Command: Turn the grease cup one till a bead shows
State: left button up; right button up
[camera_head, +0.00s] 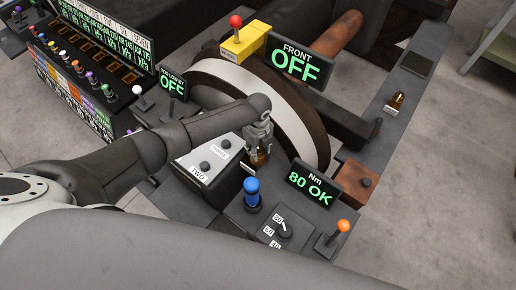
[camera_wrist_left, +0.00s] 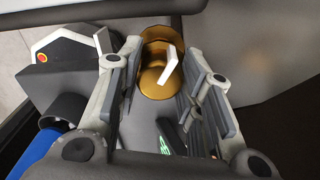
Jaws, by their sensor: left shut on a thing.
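A brass grease cup (camera_head: 259,158) stands on the dark bench in front of the large wheel, and my left gripper (camera_head: 260,146) comes down over it from above. In the left wrist view the brass cup (camera_wrist_left: 152,84) has a round stepped top with a white pointer bar (camera_wrist_left: 169,64) across it. My left gripper (camera_wrist_left: 158,92) is shut on the cup, one finger on each side. The fingers hide part of the cup in the head view. A small label (camera_head: 249,168) beside it is too small to read. My right gripper is not in view.
A second brass cup (camera_head: 398,100) stands on the right-hand rail. A blue-handled knob (camera_head: 252,190), a screen reading "80 OK" (camera_head: 315,184) and a white box with knobs marked TWO and THREE (camera_head: 190,170) crowd the gripper. A "FRONT OFF" screen (camera_head: 299,63) stands behind.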

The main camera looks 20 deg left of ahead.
pick_arm(q)
jog(key=shift+m, duration=0.6)
jog(key=o, duration=1)
jog(key=shift+o, duration=0.2)
jog(key=shift+r, duration=0.25)
notch_tip(320, 180, up, 12)
jog(key=shift+f, duration=0.2)
jog(key=shift+f, duration=0.1)
